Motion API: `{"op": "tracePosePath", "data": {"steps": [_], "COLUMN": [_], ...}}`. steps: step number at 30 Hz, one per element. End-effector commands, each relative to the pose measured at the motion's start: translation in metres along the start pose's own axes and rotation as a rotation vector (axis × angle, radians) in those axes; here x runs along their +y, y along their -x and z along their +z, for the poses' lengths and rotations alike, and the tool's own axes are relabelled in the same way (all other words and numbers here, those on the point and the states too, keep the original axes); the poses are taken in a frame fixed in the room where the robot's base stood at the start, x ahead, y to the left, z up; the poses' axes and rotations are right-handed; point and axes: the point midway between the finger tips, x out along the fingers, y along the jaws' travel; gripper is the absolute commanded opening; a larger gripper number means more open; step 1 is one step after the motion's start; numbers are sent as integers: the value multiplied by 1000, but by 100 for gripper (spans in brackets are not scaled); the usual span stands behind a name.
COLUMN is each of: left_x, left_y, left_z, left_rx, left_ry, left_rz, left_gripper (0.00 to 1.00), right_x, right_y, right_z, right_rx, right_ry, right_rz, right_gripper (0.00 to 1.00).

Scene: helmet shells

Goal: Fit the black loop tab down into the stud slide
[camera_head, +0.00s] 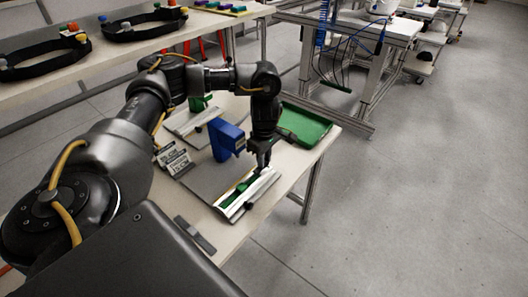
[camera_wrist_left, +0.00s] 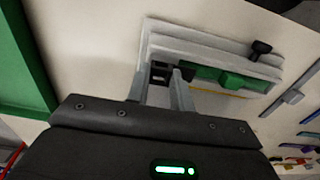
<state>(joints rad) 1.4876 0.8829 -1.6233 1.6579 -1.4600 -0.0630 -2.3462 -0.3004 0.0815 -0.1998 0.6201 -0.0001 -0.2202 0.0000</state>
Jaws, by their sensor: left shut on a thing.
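The stud slide appears to be the pale, stepped rail (camera_head: 232,208) with a green strip, lying on the near right part of the table. It also shows in the left wrist view (camera_wrist_left: 215,50), with a green block (camera_wrist_left: 245,82) along its side. My left gripper (camera_head: 262,164) reaches down from above to the rail's far end. In the wrist view, its fingers (camera_wrist_left: 160,88) are shut on a small black piece, apparently the loop tab (camera_wrist_left: 159,72), at the rail's end. The fingers partly hide it, and I cannot tell whether it is seated. My right gripper is not in view.
A black knob (camera_wrist_left: 260,48) stands on the rail's other end. A blue block (camera_head: 228,140) stands just behind the rail, and a green tray (camera_head: 304,125) lies at the table's right edge. Open floor lies right of the table.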

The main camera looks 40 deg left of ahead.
Motion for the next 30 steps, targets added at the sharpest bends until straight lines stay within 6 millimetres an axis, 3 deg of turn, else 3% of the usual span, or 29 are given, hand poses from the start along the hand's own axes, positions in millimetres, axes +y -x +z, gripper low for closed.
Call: {"op": "tracePosePath", "data": {"steps": [24, 25, 30], "left_x": [0, 0, 0], "left_y": [-20, -18, -18], "left_z": [0, 0, 0], "left_rx": [-1, -1, 0], "left_ry": [0, 0, 0], "left_rz": [-1, 0, 0], "left_gripper": [1, 26, 48], "right_x": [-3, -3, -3], "right_y": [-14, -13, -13], "right_z": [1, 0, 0], "right_rx": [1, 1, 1], "right_ry": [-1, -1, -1], "right_rz": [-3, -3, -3], "right_gripper": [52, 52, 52]}}
